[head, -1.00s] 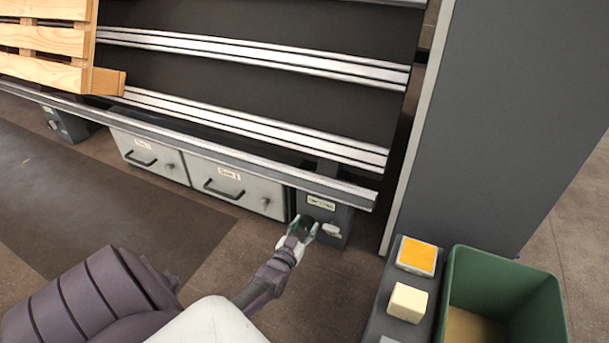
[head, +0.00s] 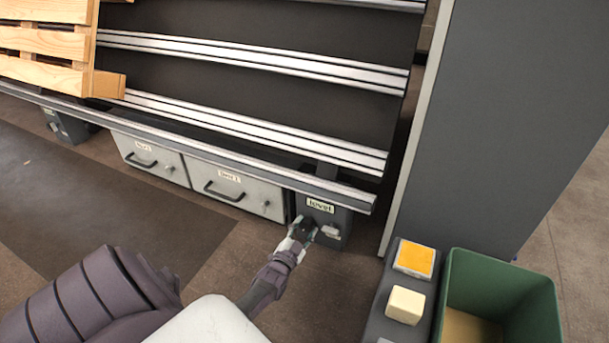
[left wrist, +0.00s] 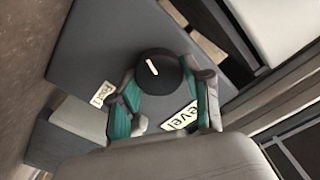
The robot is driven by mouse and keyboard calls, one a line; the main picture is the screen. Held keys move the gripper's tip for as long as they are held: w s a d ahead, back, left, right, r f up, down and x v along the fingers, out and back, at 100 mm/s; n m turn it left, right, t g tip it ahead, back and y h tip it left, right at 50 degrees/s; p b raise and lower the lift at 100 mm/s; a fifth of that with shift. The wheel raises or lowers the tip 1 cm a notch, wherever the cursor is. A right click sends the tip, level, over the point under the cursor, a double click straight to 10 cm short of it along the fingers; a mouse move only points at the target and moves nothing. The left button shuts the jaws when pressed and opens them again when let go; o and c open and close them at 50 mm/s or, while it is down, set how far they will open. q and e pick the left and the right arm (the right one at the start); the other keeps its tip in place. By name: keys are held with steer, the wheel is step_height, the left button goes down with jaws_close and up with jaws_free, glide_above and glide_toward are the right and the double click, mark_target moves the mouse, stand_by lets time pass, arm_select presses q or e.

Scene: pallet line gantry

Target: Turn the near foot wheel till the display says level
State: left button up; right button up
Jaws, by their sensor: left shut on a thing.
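The near foot (head: 340,219) is a dark grey box at the right end of the roller bed's lower rail. Its small pale display (head: 320,207) reads "level", and the word also shows in the left wrist view (left wrist: 183,117). The near foot wheel (left wrist: 158,72) is a round black knob with a white mark on its face. My left gripper (head: 303,231) reaches the foot from below. In the left wrist view its teal-padded fingers (left wrist: 168,98) are shut on the wheel, one on each side. In the head view the gripper mostly hides the wheel. My right gripper is out of view.
A pale block (head: 329,231) juts from the foot beside the wheel. Two grey drawers (head: 232,188) sit left of the foot. A far foot (head: 70,126) stands further left. A grey cabinet (head: 490,120), a block with orange and cream pads (head: 382,315) and a green bin (head: 447,285) are right.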

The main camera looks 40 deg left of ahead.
mark_target(310, 199)
arm_select(q)
steer(key=o, duration=1.2)
steer(key=shift+c, duration=0.2)
step_height(310, 199, up, 10)
steer(key=shift+f, duration=0.1)
stand_by(0.3)
